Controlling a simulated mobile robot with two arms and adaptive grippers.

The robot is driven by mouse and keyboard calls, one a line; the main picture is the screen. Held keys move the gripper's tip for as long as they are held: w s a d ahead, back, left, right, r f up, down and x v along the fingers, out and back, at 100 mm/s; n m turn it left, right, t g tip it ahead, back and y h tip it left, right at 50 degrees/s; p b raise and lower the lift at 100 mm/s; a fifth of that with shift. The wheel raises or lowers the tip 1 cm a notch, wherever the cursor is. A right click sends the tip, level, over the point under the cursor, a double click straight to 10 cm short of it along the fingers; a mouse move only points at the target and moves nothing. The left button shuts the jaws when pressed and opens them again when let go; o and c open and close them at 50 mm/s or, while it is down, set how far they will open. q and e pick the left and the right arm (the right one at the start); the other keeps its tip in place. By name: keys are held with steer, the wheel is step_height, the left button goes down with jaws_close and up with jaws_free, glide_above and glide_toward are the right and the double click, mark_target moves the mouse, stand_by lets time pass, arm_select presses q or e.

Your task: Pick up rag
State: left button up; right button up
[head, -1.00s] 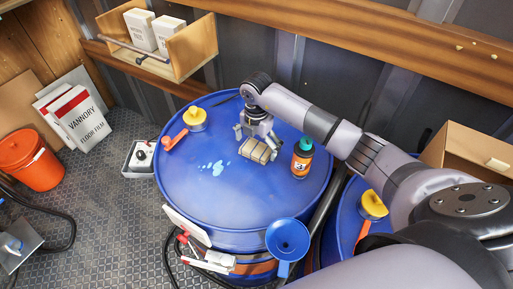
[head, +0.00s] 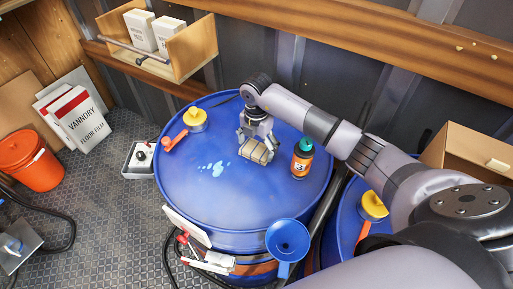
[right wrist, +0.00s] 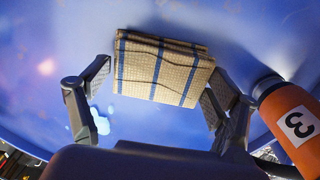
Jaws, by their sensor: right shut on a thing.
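The rag (head: 256,154) is a folded beige cloth with blue stripes on top of the blue drum (head: 190,185). My right gripper (head: 256,143) reaches down over it, one finger at each side. My left gripper is not in view.
An orange bottle (head: 301,160) with a green cap stands just right of the rag; it is close to the right finger in the wrist view. A pale blue spill (head: 213,168) lies left of it. A yellow-capped item (head: 195,118) sits at the back left; a blue funnel (head: 288,241) is at the front.

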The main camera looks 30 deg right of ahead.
step_height(320, 180, up, 11)
steer(key=b, duration=0.3)
step_height(320, 180, up, 9)
glide_above(257, 147)
steer(key=shift+a+p, duration=0.15)
steer(key=shift+p, duration=0.25)
steer(key=o, duration=0.5)
steer(key=c, duration=0.5)
